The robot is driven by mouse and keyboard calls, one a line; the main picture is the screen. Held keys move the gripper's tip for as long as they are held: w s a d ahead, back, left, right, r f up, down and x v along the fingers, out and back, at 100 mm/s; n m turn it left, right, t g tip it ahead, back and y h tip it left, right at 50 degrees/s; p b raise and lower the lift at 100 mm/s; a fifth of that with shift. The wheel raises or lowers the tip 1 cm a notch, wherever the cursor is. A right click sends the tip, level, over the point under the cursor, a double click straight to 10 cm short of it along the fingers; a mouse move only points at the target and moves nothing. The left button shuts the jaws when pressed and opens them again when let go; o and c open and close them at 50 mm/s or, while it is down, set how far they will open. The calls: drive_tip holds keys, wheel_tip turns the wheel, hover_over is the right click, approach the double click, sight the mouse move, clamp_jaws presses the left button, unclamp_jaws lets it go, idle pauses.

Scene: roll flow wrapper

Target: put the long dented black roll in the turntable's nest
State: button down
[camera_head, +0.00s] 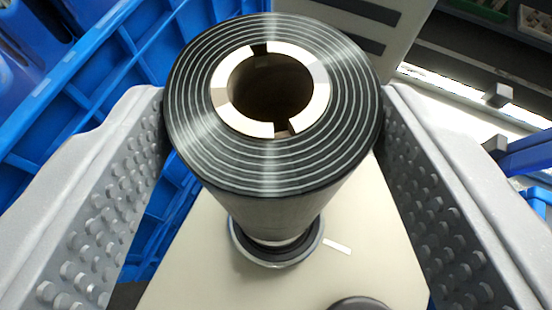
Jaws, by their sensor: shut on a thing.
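The black roll (265,185) is upright between the two studded fingers of my gripper (272,125), which are shut on its sides. Its top face shows pale rings around a cream core with a dark hole and notches. No dent can be made out on the side that shows. Below the roll is a dark round seat with a grey metal rim (275,255) on a cream plate (375,235); it may be the turntable's nest. The roll's lower end narrows into or in front of this seat; I cannot tell whether it touches.
Blue plastic crates (125,50) fill the left side. A pale box with dark slots (345,30) stands behind the roll. A dark round part (360,304) sits on the plate's near edge. Blue bars and a bright strip (470,95) are at the right.

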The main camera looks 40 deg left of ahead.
idle(0.3)
drive_tip(key=shift+c, duration=2.2)
unclamp_jaws()
drive_tip(key=shift+f, duration=0.1)
drive_tip(key=b+v, duration=0.1)
drive_tip(key=v, duration=1.1)
